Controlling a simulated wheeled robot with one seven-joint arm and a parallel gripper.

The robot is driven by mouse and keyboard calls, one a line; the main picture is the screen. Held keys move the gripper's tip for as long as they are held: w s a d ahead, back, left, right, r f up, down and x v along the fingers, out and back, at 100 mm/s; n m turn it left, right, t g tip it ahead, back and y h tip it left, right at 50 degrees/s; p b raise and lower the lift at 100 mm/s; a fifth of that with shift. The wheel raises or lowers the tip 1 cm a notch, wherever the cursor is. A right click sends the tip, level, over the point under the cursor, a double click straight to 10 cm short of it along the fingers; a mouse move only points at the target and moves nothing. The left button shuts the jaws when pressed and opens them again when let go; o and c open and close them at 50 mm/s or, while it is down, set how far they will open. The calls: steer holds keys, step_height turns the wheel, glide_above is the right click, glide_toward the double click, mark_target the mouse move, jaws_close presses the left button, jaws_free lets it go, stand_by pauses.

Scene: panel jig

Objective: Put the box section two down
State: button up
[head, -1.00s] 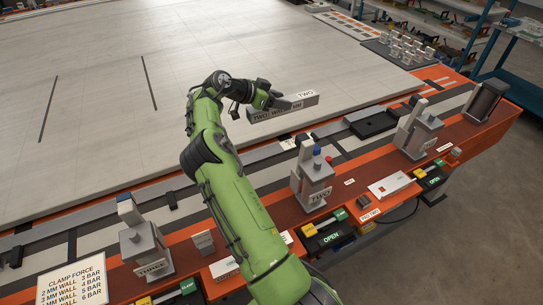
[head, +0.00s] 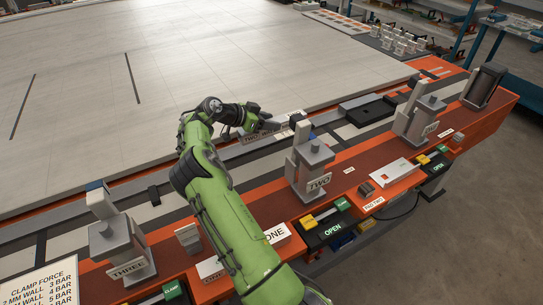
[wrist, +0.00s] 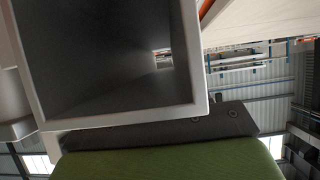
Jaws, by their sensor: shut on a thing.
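Box section two (head: 288,121), a grey square tube with its label partly readable, is in the head view at the panel's near edge, partly behind the clamp marked TWO (head: 312,168). My gripper (head: 254,120) is shut on it near its left part. In the wrist view the tube's hollow open end (wrist: 122,116) fills the upper left, and I look down its inside. The fingertips are hard to make out. I cannot tell whether the tube's underside touches the rail (head: 232,154) or hangs just above it.
Clamp THREE (head: 118,245) stands lower left and another clamp (head: 418,118) to the right, on the red-brown bench edge. A dark block (head: 367,109) lies on the rail to the right. The pale panel (head: 90,100) behind is clear.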

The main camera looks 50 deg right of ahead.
step_height(320, 180, down, 9)
steer(key=shift+b, duration=1)
steer(key=shift+f, duration=0.15)
steer(key=o, duration=1.3)
steer(key=shift+c, duration=0.2)
